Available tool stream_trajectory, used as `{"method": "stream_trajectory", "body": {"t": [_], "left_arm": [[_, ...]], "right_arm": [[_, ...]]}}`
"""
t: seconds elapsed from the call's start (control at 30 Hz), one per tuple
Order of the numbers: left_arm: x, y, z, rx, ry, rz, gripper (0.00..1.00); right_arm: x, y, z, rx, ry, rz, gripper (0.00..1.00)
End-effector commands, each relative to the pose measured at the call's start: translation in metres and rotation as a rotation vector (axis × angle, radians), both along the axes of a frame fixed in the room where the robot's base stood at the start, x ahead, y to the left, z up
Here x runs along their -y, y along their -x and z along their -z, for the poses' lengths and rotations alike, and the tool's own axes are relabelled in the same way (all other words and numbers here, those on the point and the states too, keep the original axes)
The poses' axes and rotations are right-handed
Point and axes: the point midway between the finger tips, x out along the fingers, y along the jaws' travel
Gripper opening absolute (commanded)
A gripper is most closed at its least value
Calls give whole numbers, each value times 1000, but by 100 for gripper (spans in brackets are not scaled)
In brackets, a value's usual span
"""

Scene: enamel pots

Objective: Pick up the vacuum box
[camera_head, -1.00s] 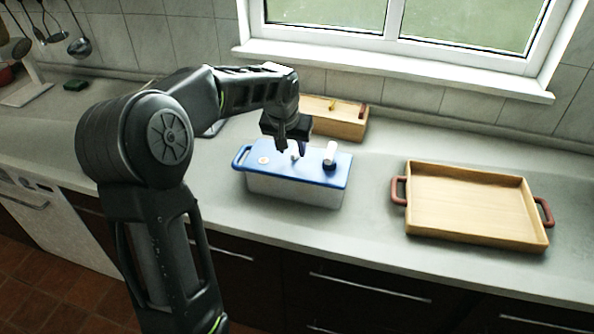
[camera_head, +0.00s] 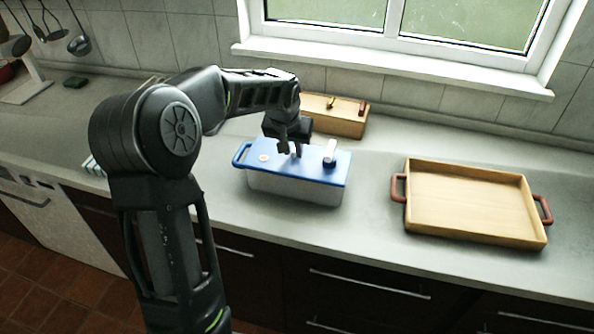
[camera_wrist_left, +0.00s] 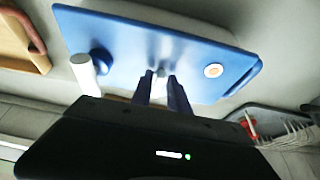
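The vacuum box (camera_head: 295,187) stands on the counter below the window, with a whitish body and a blue lid (camera_head: 318,171). The lid has a loop handle at its left end, a small round light disc, and a white cylinder (camera_head: 330,153) towards the right. My left gripper (camera_head: 291,151) points down over the middle of the lid. In the left wrist view its two fingers (camera_wrist_left: 161,88) are apart, with a small pale knob (camera_wrist_left: 161,71) of the lid at their tips. Whether they touch the knob I cannot tell. My right gripper is out of view.
A wooden tray (camera_head: 409,216) with reddish-brown handles stands to the right. A wooden box (camera_head: 340,125) stands behind the vacuum box, near the wall. The counter between box and tray is clear. A striped cloth (camera_wrist_left: 294,137) shows in the left wrist view.

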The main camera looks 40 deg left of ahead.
Motion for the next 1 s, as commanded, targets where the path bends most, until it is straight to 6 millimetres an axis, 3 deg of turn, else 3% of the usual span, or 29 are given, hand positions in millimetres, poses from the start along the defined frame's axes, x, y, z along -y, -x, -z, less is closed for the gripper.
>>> {"method": "stream_trajectory", "body": {"t": [0.23,1.0], "left_arm": [[0,0,0,0,0,0,0],[0,0,0,0,0,0,0]], "right_arm": [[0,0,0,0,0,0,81],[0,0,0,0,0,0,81]]}}
